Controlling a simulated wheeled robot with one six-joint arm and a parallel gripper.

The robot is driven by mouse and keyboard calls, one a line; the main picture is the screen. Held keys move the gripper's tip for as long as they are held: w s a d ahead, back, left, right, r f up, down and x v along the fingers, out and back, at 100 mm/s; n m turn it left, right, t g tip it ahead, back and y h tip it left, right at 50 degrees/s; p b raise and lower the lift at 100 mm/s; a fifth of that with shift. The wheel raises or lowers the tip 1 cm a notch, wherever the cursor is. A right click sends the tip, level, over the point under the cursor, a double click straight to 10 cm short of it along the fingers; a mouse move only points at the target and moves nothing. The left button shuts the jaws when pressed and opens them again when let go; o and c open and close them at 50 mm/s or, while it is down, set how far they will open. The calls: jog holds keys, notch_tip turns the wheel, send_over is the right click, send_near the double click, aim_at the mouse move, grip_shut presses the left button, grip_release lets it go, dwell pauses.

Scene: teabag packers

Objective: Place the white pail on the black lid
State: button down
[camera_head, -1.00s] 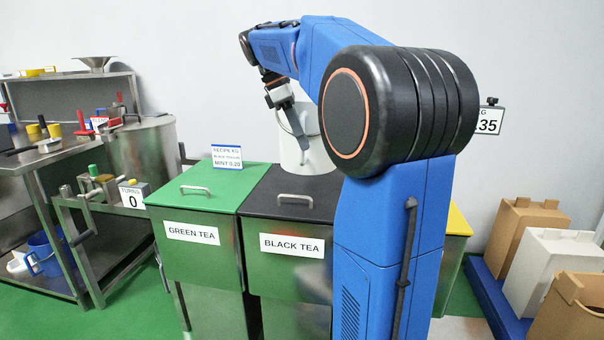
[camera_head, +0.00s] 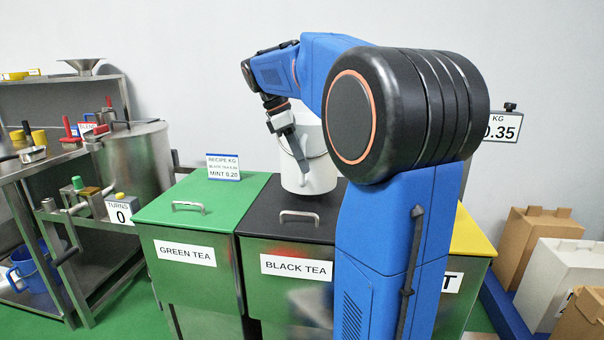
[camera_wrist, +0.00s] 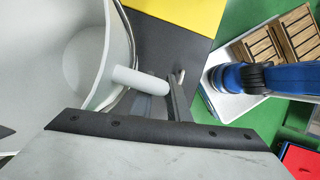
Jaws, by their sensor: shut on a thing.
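The white pail (camera_head: 317,168) is upright at the rear of the black lid (camera_head: 262,213) on the BLACK TEA bin. Whether its base touches the lid or hangs just above cannot be told. My gripper (camera_head: 298,158) is at the pail's left side, shut on its handle. In the wrist view the pail's open, empty-looking inside (camera_wrist: 75,65) fills the left, and its pale handle grip (camera_wrist: 138,80) lies by the jaw. The black lid (camera_wrist: 165,38) shows beneath. My arm hides the lid's right part.
A bar handle (camera_head: 300,215) stands on the black lid in front of the pail. The green lid (camera_head: 160,208) is to the left, with a recipe card (camera_head: 223,167) behind it. A yellow lid (camera_head: 470,235) is to the right. Cardboard boxes (camera_head: 535,240) stand at far right.

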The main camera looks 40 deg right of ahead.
jog(key=shift+f, duration=1.75)
jog(key=c, duration=1.7)
grip_release()
jog(key=shift+f, duration=0.1)
jog(key=v, duration=1.2)
jog(key=shift+s+a, duration=0.1)
jog(key=s+a+f+m+t+y, duration=0.1)
jog(key=s+a+f+m+t, duration=0.1)
jog(key=s+a+f, duration=0.4)
jog(key=s+a+f+m+t+y, duration=0.1)
jog(key=s+a+f+m+t, duration=0.2)
jog(key=f, duration=0.9)
jog(key=s+a+f+m+t+y, duration=0.1)
jog(key=s+a+f+m, duration=0.4)
jog(key=s+a+f, duration=0.5)
jog(key=shift+s+a+t, duration=0.15)
jog(key=shift+s+t, duration=0.65)
jog(key=shift+s, duration=1.5)
